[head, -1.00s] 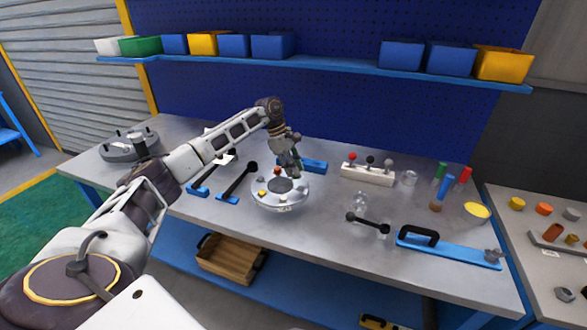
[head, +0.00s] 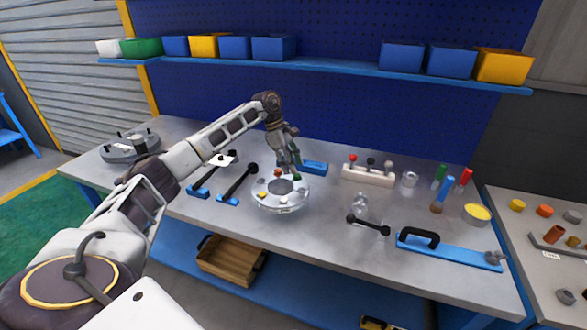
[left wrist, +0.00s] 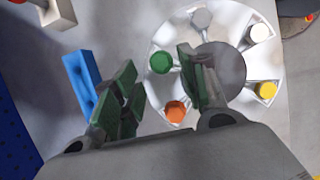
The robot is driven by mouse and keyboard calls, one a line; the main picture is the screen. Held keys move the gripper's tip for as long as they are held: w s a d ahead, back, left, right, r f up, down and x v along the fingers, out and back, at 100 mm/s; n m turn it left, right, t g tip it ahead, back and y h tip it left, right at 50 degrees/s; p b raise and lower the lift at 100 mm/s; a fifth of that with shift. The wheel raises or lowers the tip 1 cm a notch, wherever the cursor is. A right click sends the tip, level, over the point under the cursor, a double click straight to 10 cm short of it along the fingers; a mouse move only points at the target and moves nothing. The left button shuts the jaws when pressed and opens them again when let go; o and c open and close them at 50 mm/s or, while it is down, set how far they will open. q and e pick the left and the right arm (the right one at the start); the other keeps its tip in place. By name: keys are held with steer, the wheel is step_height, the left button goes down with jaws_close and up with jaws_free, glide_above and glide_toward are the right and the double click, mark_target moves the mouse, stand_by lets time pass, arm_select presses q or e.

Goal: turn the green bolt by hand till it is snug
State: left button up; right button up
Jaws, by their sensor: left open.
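The round silver flanged shell (head: 281,207) stands on the bench with a grey disc at its centre and coloured bolts around its rim. The green bolt (left wrist: 160,62) shows on the flange in the left wrist view, beside an orange bolt (left wrist: 175,111). In the head view the green bolt (head: 297,177) is small, just below my fingers. My left gripper (head: 288,166) is above the far side of the shell. In the left wrist view its green-padded fingers (left wrist: 158,75) are spread, with the green bolt visible between them. Contact with the bolt cannot be told. My right gripper is not in view.
Black-handled toggle clamps (head: 238,184) stand left of the shell, and a blue block (head: 314,167) lies behind it.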

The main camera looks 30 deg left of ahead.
arm_select(q)
steer(key=v, duration=0.9)
steer(key=shift+a+r, duration=0.15)
steer(key=shift+r, duration=0.15)
